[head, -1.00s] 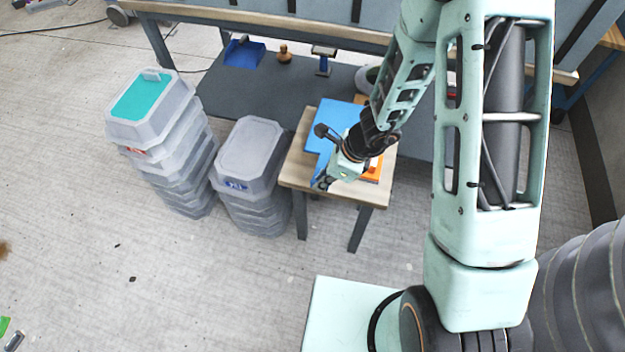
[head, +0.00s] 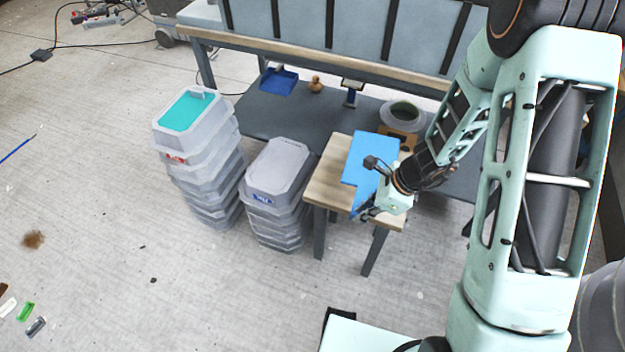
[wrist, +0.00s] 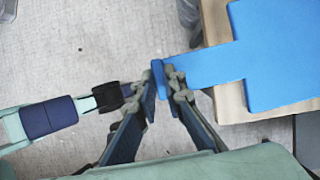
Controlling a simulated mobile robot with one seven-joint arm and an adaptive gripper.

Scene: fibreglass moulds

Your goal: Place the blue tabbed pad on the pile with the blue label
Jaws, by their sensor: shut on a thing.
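The blue tabbed pad (head: 366,158) is at the small wooden table in the head view; it also shows in the wrist view (wrist: 275,55). My gripper (head: 366,212) is shut on the pad's narrow tab, with the fingertips (wrist: 164,78) at the tab's end in the wrist view. The pad looks flat; I cannot tell whether it touches the tabletop. The pile with the blue label (head: 270,215) is a stack of grey moulds left of the table. Its blue label (head: 262,199) faces front, and its top is bare grey.
A taller mould pile (head: 200,160) with a red label and a teal pad (head: 188,110) on top stands further left. The small wooden table (head: 325,185) is right beside the blue-label pile. A workbench (head: 300,48) stands behind.

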